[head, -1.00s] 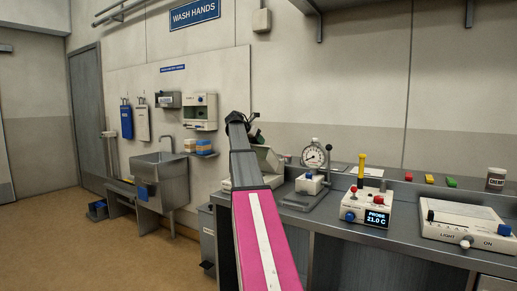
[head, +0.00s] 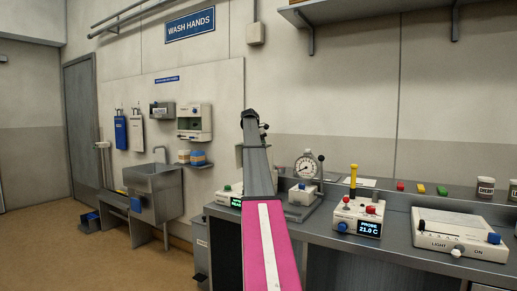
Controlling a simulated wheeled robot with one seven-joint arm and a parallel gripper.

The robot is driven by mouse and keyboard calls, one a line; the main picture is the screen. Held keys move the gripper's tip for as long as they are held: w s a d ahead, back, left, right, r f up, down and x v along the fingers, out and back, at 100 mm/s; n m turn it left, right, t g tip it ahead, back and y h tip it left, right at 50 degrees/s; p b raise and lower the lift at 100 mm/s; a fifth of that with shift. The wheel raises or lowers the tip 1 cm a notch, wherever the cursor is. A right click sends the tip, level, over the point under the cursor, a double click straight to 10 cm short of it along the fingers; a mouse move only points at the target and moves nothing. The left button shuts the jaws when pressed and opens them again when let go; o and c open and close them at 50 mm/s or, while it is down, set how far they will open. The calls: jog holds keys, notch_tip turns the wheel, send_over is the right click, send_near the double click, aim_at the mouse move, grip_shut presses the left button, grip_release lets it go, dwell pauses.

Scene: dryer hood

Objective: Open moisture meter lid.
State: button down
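A pale bench device (head: 228,195) with a green button and a small lit display stands at the left end of the counter. It appears to be the moisture meter, but my arm hides most of it. A pale grey-green edge (head: 239,155) shows upright just left of my arm above it; I cannot tell if this is the lid. My arm reaches forward over the device. Dark parts show at its far end, but my gripper's fingers cannot be made out, nor whether they touch anything.
A dial gauge on a stand (head: 306,168) stands close right of my arm. Further right are a probe box (head: 358,214) with a yellow-handled probe and a white light box (head: 459,231). A sink (head: 153,185) is at the left wall.

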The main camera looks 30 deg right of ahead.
jog(key=shift+w+d+f+y, duration=0.15)
jog(key=shift+w+d+y, duration=0.1)
jog(key=shift+d+y, duration=0.1)
dwell(0.3)
jog(key=c, duration=0.8)
grip_release()
jog(key=shift+f, duration=0.1)
